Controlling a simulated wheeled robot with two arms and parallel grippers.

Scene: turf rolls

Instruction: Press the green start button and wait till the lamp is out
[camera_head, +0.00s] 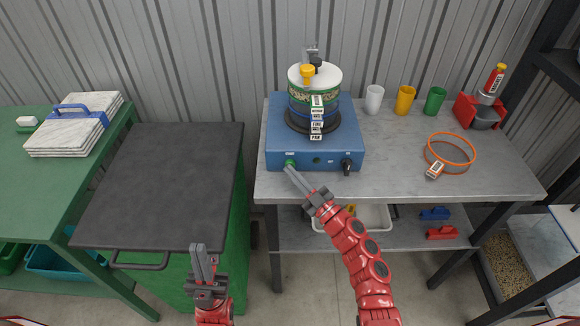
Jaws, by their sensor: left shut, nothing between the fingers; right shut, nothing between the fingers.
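A blue sieve shaker (281,130) stands on the grey bench, carrying a stack of sieves (300,98) with a white lid and labels. Its front panel has a green start button (290,163) at the left, a small round lamp (317,160) that looks dark, and a black knob (347,166) at the right. My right gripper (289,169) is shut, with its fingertips at the green button. Whether they touch or press it I cannot tell. My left gripper (201,250) is shut and empty, in front of the dark-topped green cabinet.
The bench (395,160) also holds white (374,99), yellow (406,100) and green (434,101) cups, an orange-rimmed sieve (451,153) and a red holder (472,110). The dark cabinet top (165,180) is clear. White slabs (75,128) lie on the green table (40,185).

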